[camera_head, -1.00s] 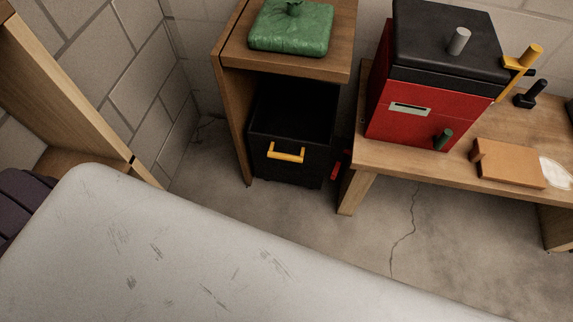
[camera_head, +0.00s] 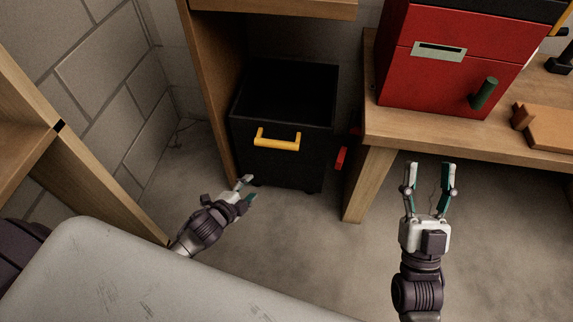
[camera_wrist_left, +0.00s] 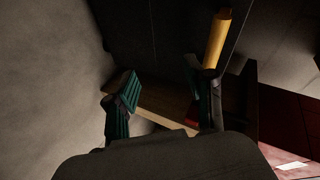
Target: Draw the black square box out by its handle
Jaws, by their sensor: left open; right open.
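The black square box (camera_head: 275,165) stands on the floor under the wooden shelf, its top open. Its yellow handle (camera_head: 278,140) is on the front face. My left gripper (camera_head: 248,190) is low in front of the box's lower left front, below the handle, open and empty. In the left wrist view the yellow handle (camera_wrist_left: 217,40) is beyond the right fingertip of my left gripper (camera_wrist_left: 160,90), not between the fingers; whether they touch cannot be told. My right gripper (camera_head: 430,172) is open and empty over the floor at right, apart from the box.
A wooden bench (camera_head: 380,135) with a red and black unit (camera_head: 440,70) stands right of the box. A small red part (camera_head: 341,158) shows beside the box's right side. A wooden frame (camera_head: 95,175) is at left. The floor before the box is clear.

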